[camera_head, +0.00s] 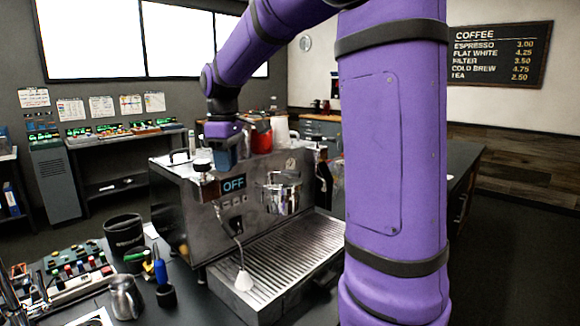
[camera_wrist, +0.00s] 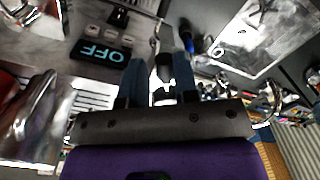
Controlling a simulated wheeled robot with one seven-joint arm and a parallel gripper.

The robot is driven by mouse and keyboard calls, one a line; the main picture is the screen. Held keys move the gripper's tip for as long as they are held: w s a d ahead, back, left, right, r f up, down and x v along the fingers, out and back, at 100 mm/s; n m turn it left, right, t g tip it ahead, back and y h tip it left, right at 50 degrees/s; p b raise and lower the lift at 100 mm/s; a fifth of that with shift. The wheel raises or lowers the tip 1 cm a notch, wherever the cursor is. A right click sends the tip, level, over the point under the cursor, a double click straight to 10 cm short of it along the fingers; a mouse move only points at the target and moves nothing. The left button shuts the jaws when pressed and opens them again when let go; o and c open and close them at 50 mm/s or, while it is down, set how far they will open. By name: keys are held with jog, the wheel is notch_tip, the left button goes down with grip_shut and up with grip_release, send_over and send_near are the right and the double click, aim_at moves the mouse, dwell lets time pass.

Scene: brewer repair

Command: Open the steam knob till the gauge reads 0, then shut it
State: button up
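The espresso machine (camera_head: 180,215) stands on the counter, with a lit OFF display (camera_head: 233,184); the display also shows in the wrist view (camera_wrist: 103,52). A steam wand (camera_head: 229,228) hangs at its front left corner and ends in a pale cone-shaped tip. My gripper (camera_head: 222,163) points down at that top front corner, its blue fingers beside a small dark-and-white fitting. In the wrist view the fingers (camera_wrist: 160,88) stand apart, with a dark piece and something bright between them. I cannot tell whether they touch it. The steam knob and gauge reading cannot be made out.
A steel pitcher (camera_head: 125,297), a black bin (camera_head: 124,234) and a screwdriver (camera_head: 160,270) stand left of the machine. The drip tray (camera_head: 290,255) is empty. My purple arm hides the counter at right.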

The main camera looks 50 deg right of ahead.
jog(key=w+d+n, duration=0.3)
jog(key=w+n, duration=0.2)
jog(key=n, duration=0.6)
jog(key=shift+w+n, duration=0.2)
jog(key=shift+n, duration=0.1)
dwell(0.6)
dwell(6.0)
